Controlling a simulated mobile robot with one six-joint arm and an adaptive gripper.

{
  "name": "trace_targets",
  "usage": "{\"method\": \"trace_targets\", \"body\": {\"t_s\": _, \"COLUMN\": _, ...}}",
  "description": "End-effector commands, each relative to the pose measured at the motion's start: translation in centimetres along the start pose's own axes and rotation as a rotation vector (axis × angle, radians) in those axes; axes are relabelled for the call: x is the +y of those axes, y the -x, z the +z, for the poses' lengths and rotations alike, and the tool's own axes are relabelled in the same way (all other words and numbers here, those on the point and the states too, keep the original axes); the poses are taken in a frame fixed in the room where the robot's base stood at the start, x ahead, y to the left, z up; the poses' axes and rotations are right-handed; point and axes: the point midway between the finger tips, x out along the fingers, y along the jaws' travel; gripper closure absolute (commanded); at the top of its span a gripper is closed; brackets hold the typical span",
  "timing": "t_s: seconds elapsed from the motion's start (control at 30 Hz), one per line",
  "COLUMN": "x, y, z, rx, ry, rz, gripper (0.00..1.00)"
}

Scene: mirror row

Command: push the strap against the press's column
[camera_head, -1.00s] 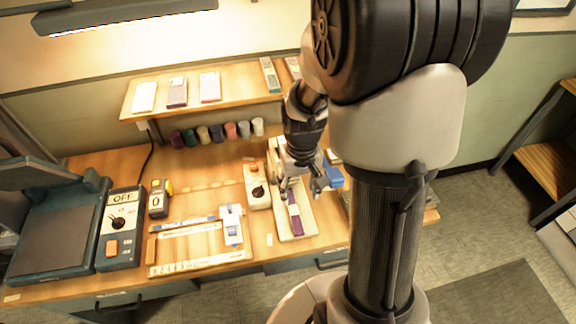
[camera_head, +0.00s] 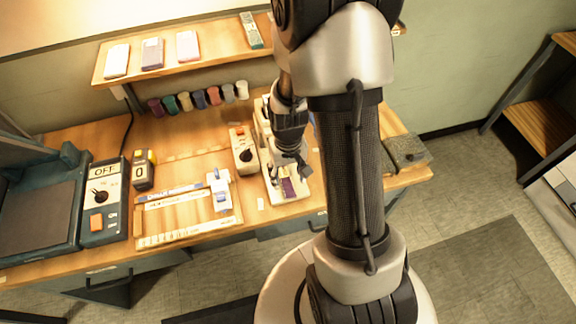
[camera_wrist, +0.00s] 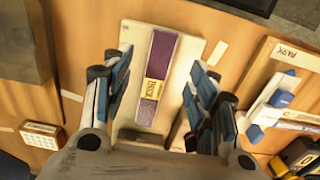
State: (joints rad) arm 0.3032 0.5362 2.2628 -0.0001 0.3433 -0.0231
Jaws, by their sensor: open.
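The strap is a flat purple strip with a cream and yellow printed label (camera_wrist: 163,55). It lies lengthwise on the press's pale base plate (camera_wrist: 128,40). In the head view only a short purple part of the strap (camera_head: 289,188) shows in front of my gripper (camera_head: 288,170). In the wrist view my gripper (camera_wrist: 158,105) is open and empty, with its blue-sided fingers on either side of the strap. I cannot tell their height above the plate. The press's pale upper part (camera_head: 262,122) shows behind my wrist; the column is mostly hidden by my arm.
A control box with a black knob (camera_head: 244,150) stands just left of the press. Further left are a ruled board with a blue slider (camera_head: 220,190), and a yellow-black counter (camera_head: 144,168). A grey block (camera_head: 406,152) sits at the right bench end. Several spools stand behind.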

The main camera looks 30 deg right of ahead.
Motion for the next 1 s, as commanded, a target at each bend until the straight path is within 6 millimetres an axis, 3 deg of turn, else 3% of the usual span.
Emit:
{"method": "trace_targets", "body": {"t_s": 0.1, "x": 0.0, "y": -2.4, "z": 0.1, "rx": -0.003, "ry": 0.000, "rz": 0.000, "gripper": 0.47}}
{"method": "trace_targets", "body": {"t_s": 0.33, "x": 0.0, "y": -4.6, "z": 0.0, "rx": -0.001, "ry": 0.000, "rz": 0.000, "gripper": 0.47}}
{"method": "trace_targets", "body": {"t_s": 0.73, "x": 0.0, "y": -5.0, "z": 0.0, "rx": 0.001, "ry": 0.000, "rz": 0.000, "gripper": 0.47}}
{"method": "trace_targets", "body": {"t_s": 1.0, "x": 0.0, "y": -4.9, "z": 0.0, "rx": 0.001, "ry": 0.000, "rz": 0.000, "gripper": 0.65}}
